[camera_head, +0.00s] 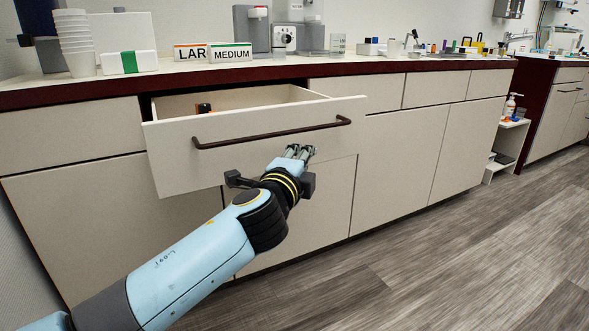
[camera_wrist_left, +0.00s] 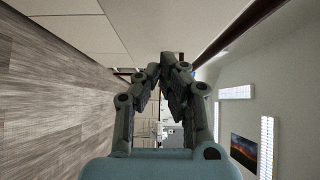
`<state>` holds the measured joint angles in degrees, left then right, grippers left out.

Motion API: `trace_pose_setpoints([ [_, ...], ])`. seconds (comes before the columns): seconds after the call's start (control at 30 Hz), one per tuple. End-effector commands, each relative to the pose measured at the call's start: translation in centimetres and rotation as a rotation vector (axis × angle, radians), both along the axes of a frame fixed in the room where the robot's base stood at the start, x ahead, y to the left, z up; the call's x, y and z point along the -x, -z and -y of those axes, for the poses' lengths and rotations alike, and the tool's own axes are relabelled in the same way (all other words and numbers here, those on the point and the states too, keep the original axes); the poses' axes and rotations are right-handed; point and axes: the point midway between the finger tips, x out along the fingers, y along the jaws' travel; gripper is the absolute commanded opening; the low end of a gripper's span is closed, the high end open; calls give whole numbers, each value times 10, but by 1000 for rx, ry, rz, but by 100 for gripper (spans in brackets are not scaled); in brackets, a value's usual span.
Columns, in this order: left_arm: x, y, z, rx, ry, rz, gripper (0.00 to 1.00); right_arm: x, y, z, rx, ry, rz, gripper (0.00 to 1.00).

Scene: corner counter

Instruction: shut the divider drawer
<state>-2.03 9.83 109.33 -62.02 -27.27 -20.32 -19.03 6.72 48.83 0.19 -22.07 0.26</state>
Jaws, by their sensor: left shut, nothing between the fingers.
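The divider drawer (camera_head: 255,165) stands pulled out from the cabinet under the counter, with its inside showing from above. A dark bar handle (camera_head: 272,135) runs across its white front. My left gripper (camera_head: 300,152) is shut and empty, in front of the drawer's lower right part, below the right end of the handle. I cannot tell whether it touches the front. In the left wrist view the fingers (camera_wrist_left: 171,58) come together at their tips. My right gripper is not in view.
The counter edge (camera_head: 420,78) runs above the drawer. Stacked cups (camera_head: 76,45), a box with a green stripe (camera_head: 129,62) and MEDIUM and LAR signs (camera_head: 231,52) stand on it. Shut cabinet doors (camera_head: 400,165) lie to the right. The wood floor (camera_head: 450,265) is clear.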

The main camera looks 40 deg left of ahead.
Motion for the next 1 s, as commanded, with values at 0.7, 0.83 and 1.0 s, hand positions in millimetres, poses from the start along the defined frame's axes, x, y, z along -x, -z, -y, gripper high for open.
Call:
trace_pose_setpoints([
  [0.7, -18, 0, -38, 1, 0, -1, 0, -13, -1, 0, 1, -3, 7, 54],
  [0.83, -19, 1, -41, 0, 0, 0, 0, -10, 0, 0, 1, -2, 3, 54],
  [1.0, -25, 1, -56, -5, 0, -2, 0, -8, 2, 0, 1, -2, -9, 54],
])
